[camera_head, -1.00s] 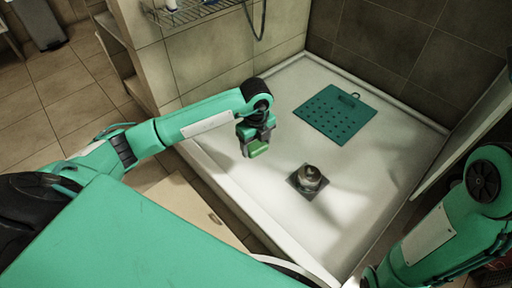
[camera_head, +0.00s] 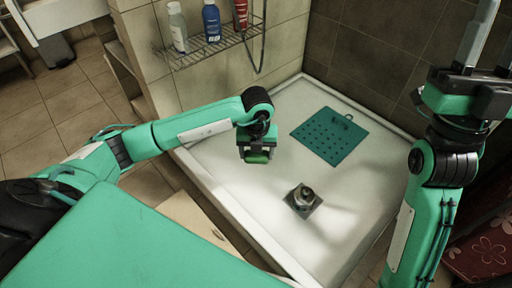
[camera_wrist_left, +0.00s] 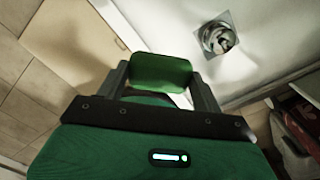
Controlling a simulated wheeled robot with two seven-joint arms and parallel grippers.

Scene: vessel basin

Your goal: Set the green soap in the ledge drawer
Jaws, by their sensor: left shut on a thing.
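The green soap (camera_head: 258,158) is between the fingers of my left gripper (camera_head: 257,150), held in the air over the left edge of the shower basin. In the left wrist view the soap (camera_wrist_left: 161,70) lies across the two fingertips, and the fingers are shut on it. A beige panel with a small handle (camera_head: 195,217), seemingly the ledge drawer, is below and left of the gripper; whether it is open I cannot tell. My right gripper (camera_head: 490,42) is raised at the upper right, its fingers apart and empty, partly cut off by the frame edge.
The white shower basin (camera_head: 260,205) holds a metal drain piece (camera_head: 304,196) and a teal perforated mat (camera_head: 325,140). A wire shelf (camera_head: 205,47) on the tiled wall carries several bottles. The basin's raised rim runs beside the beige panel.

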